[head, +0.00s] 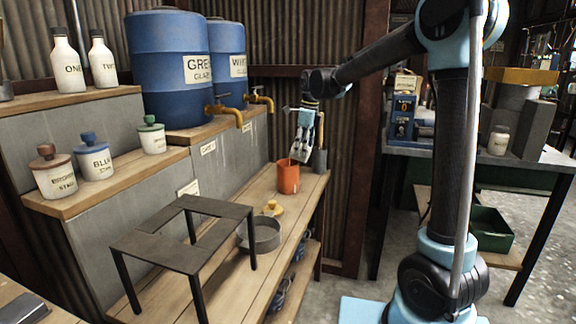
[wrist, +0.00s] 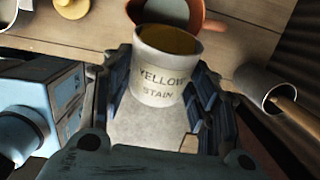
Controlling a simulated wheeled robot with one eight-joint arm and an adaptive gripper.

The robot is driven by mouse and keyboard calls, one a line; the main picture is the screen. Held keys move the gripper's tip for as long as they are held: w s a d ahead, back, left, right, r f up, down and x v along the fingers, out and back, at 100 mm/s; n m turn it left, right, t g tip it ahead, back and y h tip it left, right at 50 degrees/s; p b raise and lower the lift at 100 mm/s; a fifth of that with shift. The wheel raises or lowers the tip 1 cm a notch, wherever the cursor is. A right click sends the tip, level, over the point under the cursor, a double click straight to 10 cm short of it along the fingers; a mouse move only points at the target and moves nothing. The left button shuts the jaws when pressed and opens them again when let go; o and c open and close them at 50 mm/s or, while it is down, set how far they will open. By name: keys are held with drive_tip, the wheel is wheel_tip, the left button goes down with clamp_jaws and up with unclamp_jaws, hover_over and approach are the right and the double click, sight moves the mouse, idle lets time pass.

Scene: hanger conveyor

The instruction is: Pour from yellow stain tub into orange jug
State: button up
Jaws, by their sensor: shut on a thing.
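The yellow stain tub (wrist: 158,82) is a white cylinder with its name on the side. It is lidless, with dark yellow stain visible inside its mouth. My gripper (wrist: 160,95) is shut around its sides. The orange jug (head: 288,178) stands upright on the wooden bench. In the wrist view the jug (wrist: 196,14) shows just beyond the tub's mouth, partly hidden by it. In the head view my gripper (head: 302,145) is just above and right of the jug. I cannot tell the tub's exact tilt or whether stain is flowing.
A grey cup (head: 319,160) with a wooden handle in it stands close right of the jug. A yellow lid (head: 271,209), a round grey pan (head: 262,236) and a dark metal stand (head: 183,234) occupy the nearer bench. Blue glaze barrels (head: 170,70) with taps stand behind.

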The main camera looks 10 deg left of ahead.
drive_tip(key=shift+a, duration=0.1)
drive_tip(key=shift+a+h, duration=0.15)
drive_tip(key=shift+h, duration=0.45)
drive_tip(key=shift+a+f+h, duration=0.2)
drive_tip(key=shift+a+h, duration=0.1)
drive_tip(key=shift+h, duration=0.3)
idle(0.6)
drive_tip(key=shift+a+r+h, duration=0.1)
drive_tip(key=shift+a+h, duration=0.2)
drive_tip(key=shift+h, duration=0.3)
drive_tip(key=shift+d, duration=0.1)
idle(0.6)
